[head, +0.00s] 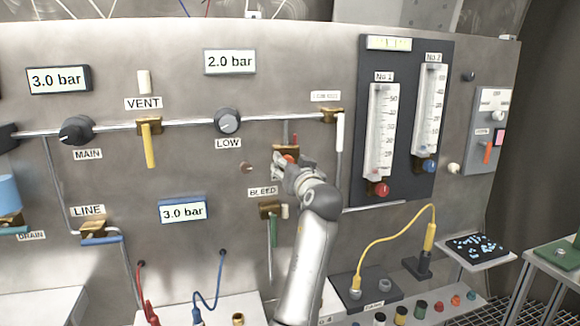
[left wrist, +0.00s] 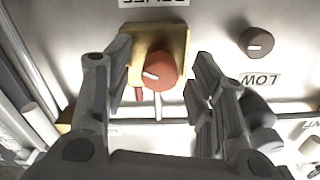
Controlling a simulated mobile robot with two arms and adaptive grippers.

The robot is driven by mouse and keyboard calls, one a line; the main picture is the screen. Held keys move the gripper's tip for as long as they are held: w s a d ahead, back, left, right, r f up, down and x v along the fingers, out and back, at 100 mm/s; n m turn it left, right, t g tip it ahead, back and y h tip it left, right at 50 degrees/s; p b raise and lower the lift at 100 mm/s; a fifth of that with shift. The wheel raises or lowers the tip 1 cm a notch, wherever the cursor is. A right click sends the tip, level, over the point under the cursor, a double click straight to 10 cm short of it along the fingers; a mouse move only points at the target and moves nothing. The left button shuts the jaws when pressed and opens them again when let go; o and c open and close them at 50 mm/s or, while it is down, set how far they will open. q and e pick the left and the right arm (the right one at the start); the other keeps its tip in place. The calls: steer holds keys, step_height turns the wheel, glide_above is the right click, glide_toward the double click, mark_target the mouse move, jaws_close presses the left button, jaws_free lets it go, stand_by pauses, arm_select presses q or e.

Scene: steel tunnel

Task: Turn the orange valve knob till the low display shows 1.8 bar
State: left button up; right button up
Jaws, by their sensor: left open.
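The orange valve knob (left wrist: 158,72) sits on a brass body (left wrist: 181,40), with a pale mark on its face. In the head view the knob (head: 290,158) is mostly hidden by my left gripper (head: 284,168). In the left wrist view, which is upside down, my left gripper (left wrist: 161,60) is open, with one finger on each side of the knob. Gaps show between the fingers and the knob; I cannot tell whether either touches. The low display (head: 230,62) reads 2.0 bar. My right gripper is not in view.
A yellow VENT lever (head: 150,145) hangs further left. A green-handled BLEED valve (head: 270,210) is just below. Two flow tubes (head: 380,135) stand at right.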

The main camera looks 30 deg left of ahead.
arm_select(q)
steer(key=v, duration=1.2)
